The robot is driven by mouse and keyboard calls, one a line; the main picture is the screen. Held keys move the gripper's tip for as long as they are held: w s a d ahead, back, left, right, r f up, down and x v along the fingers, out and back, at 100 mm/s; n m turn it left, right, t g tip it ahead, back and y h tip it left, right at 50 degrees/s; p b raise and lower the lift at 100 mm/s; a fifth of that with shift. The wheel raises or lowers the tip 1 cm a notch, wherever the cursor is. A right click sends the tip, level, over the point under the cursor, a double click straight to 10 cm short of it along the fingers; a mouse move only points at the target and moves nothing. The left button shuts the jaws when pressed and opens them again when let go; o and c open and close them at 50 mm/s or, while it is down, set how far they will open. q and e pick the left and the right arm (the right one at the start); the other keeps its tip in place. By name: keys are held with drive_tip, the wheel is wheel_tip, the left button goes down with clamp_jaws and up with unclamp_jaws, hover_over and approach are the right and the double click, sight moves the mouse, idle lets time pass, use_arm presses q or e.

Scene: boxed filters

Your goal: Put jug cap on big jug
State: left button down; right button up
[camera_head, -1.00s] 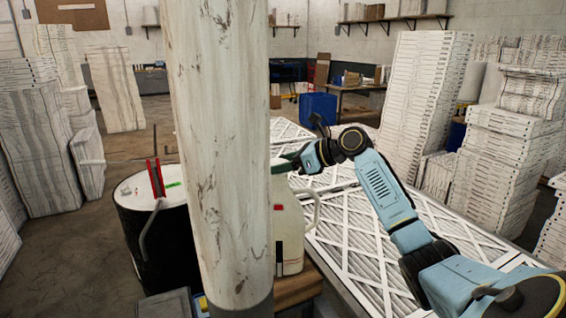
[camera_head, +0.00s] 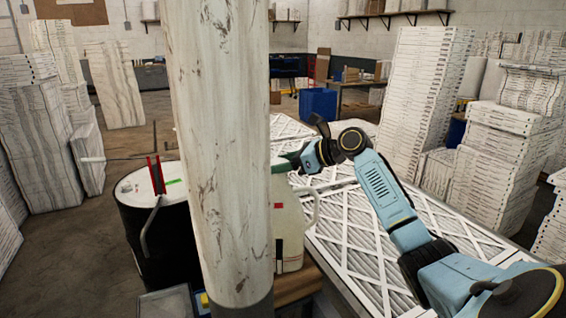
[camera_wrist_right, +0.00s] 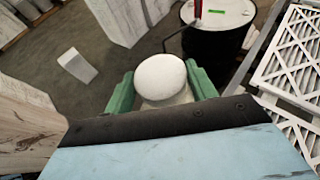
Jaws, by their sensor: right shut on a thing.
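The big jug (camera_head: 292,242) is a pale jug with a side handle and a red mark, standing on a wooden surface. Its left part is hidden by the pillar in the head view. My right gripper (camera_head: 282,165) is above the jug, close to its top, with its green fingertips partly behind the pillar. In the right wrist view, the green fingers of my right gripper (camera_wrist_right: 162,88) are shut on the round white jug cap (camera_wrist_right: 160,74). The cap is hidden in the head view. I cannot tell whether it touches the jug's neck. My left gripper is not in view.
A thick marbled pillar (camera_head: 218,150) blocks the middle of the head view. A black drum (camera_head: 145,235) with a white lid and red-handled tool stands left of it. White framed filters (camera_head: 365,245) cover the table at right. Tall filter stacks (camera_head: 425,105) stand behind.

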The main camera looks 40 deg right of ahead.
drive_tip(key=shift+f, duration=0.2)
drive_tip(key=shift+f, duration=0.6)
drive_tip(key=shift+f, duration=0.1)
drive_tip(key=shift+f+p, duration=0.35)
drive_tip(key=shift+p, duration=0.3)
drive_tip(key=o, duration=1.4)
drive_tip(key=shift+o, duration=0.2)
